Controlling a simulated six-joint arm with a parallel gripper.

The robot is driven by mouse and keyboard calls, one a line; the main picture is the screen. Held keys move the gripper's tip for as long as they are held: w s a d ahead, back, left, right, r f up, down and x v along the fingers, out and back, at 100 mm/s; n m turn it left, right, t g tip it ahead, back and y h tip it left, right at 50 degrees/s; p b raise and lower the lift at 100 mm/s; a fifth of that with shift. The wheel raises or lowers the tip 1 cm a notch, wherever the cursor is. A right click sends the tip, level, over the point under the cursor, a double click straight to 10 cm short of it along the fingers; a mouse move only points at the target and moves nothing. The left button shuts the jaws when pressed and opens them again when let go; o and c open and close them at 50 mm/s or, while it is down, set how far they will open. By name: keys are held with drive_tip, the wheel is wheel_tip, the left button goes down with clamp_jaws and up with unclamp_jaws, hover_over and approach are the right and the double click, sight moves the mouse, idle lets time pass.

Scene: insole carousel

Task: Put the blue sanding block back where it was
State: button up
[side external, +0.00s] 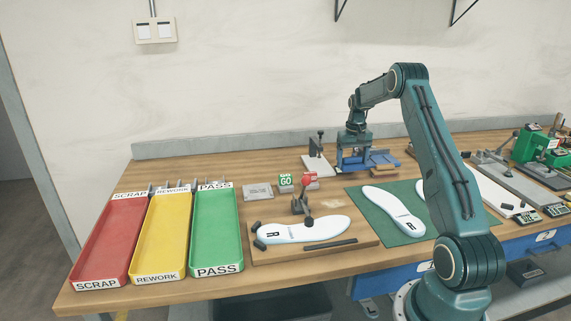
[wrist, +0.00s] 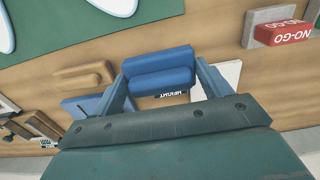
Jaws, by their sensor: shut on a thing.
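The blue sanding block (wrist: 160,78) is between the two fingers of my gripper (wrist: 162,72) in the wrist view. The fingers are shut on its ends. In the side view my gripper (side external: 354,140) points down at the back of the bench, over or in front of a blue fixture (side external: 352,160). The held block is hard to separate from that blue fixture there. I cannot tell whether the block touches anything below. A label reading HEIGHT (wrist: 171,94) shows just below the block in the wrist view, partly hidden.
A tan wooden piece (wrist: 75,76) and a blue plate (wrist: 84,106) lie left of my gripper in the wrist view. A green mat (side external: 396,228) with white insoles lies in front. Red, yellow and green trays stand far left.

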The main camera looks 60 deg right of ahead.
sight(351, 171)
drive_tip(key=shift+f, duration=2.1)
drive_tip(key=shift+f, duration=0.2)
drive_tip(key=o, duration=1)
drive_tip(key=shift+o, duration=0.2)
drive_tip(key=shift+r, duration=0.15)
wheel_tip(351, 171, up, 12)
drive_tip(key=shift+r, duration=0.1)
drive_tip(key=shift+a, duration=0.1)
